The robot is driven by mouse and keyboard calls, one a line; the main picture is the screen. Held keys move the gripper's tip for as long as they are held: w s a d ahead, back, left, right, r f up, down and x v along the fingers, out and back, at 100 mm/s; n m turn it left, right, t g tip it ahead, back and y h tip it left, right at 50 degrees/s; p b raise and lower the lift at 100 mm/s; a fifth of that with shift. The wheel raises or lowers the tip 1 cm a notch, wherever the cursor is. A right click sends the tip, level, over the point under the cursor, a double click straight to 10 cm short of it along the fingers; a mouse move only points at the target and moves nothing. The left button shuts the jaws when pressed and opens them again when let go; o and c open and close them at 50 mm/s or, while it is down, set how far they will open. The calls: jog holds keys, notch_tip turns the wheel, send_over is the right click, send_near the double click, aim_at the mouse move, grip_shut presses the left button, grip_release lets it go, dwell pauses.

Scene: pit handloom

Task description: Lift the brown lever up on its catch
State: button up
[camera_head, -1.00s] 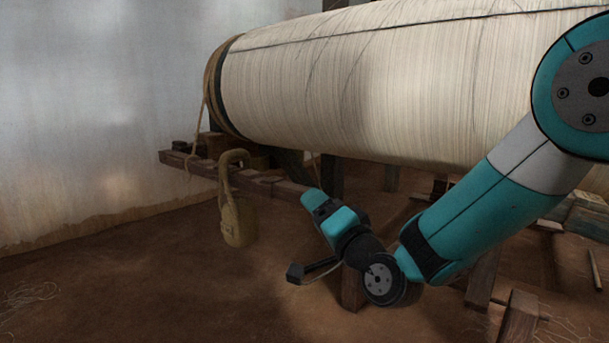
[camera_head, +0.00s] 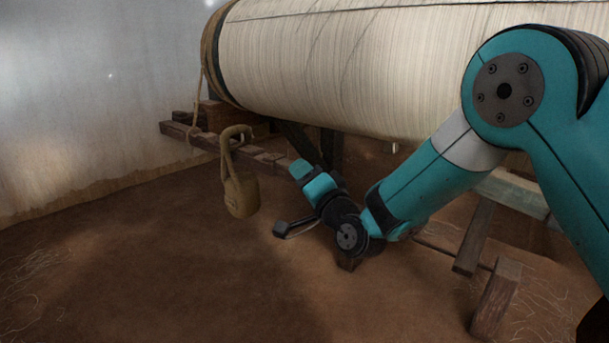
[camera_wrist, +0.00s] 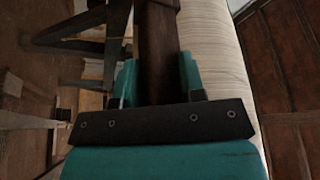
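The brown lever (camera_head: 262,158) is a long dark wooden bar. In the head view it runs from the left under the big roll to my gripper (camera_head: 304,172). In the wrist view the lever (camera_wrist: 157,45) lies between the two teal fingers of my gripper (camera_wrist: 158,75), with no clear gap on either side, so it looks held. My gripper hides the lever's near end in the head view. A tan weight (camera_head: 242,196) hangs from the lever on a thick hooked loop. I cannot make out the catch.
The large cream warp roll (camera_head: 330,70) lies above my gripper. Dark wooden posts (camera_head: 332,150) stand behind it, and short wooden stakes (camera_head: 495,298) rise at the lower right. The earth floor (camera_head: 150,260) at left front is clear.

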grip_shut()
jog(key=shift+n+g+h, duration=0.3)
jog(key=shift+g+h, duration=0.1)
jog(key=shift+g, duration=0.1)
jog(key=r+p, duration=0.4)
jog(key=p, duration=0.2)
jog(key=r+p, duration=0.4)
jog(key=p, duration=0.3)
jog(key=shift+w+a, duration=0.15)
jog(key=shift+a, duration=0.05)
jog(key=shift+f, duration=0.3)
jog(key=o, duration=0.5)
grip_release()
jog(key=shift+o, duration=0.2)
